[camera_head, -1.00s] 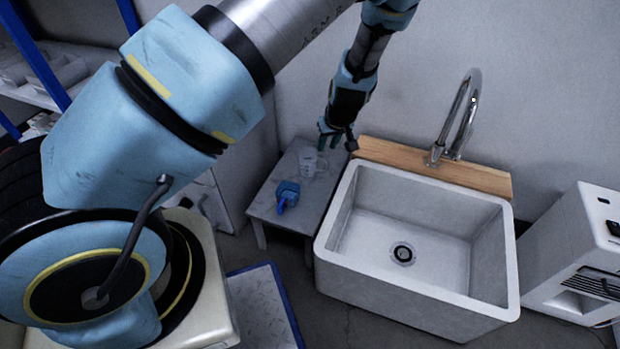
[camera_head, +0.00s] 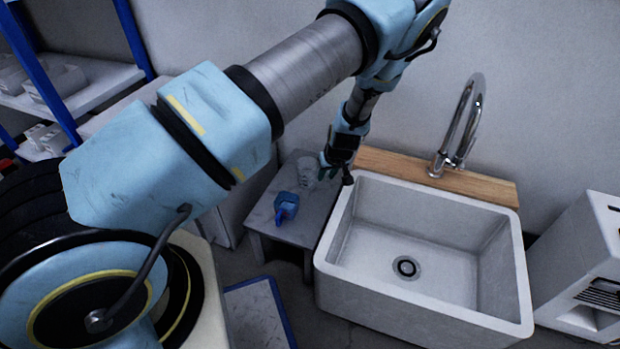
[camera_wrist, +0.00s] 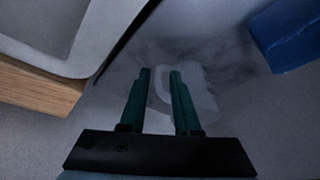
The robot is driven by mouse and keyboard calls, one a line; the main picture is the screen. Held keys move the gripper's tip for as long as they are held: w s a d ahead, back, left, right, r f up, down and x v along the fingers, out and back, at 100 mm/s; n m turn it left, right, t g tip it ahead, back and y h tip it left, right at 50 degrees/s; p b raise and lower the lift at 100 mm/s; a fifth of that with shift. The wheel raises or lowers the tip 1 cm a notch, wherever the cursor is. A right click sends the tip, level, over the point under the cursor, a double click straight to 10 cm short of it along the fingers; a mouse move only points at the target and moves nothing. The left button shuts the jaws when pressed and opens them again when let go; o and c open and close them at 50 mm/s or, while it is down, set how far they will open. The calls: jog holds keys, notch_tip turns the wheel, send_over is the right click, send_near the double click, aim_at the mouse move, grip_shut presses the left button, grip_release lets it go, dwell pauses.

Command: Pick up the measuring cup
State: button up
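The clear measuring cup (camera_head: 306,172) stands on a small grey table (camera_head: 262,215) left of the sink. In the wrist view the translucent cup (camera_wrist: 207,98) is faint, with its pale handle between my green fingers. My gripper (camera_head: 325,171) is at the cup's right side in the head view. In the wrist view my gripper (camera_wrist: 160,72) is open, its fingers apart on either side of the handle. I cannot tell whether a finger touches it. The fingers hide part of the cup.
A blue container (camera_head: 286,205) stands on the table in front of the cup and also shows in the wrist view (camera_wrist: 288,36). The white sink (camera_head: 350,270) with a wooden back ledge (camera_head: 400,167) and tall tap (camera_head: 465,120) is close on the right. The wall is behind.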

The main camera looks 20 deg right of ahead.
jog(key=shift+w+f, duration=0.15)
jog(key=shift+f, duration=0.15)
jog(key=shift+r, duration=0.1)
grip_shut()
dwell(1.1)
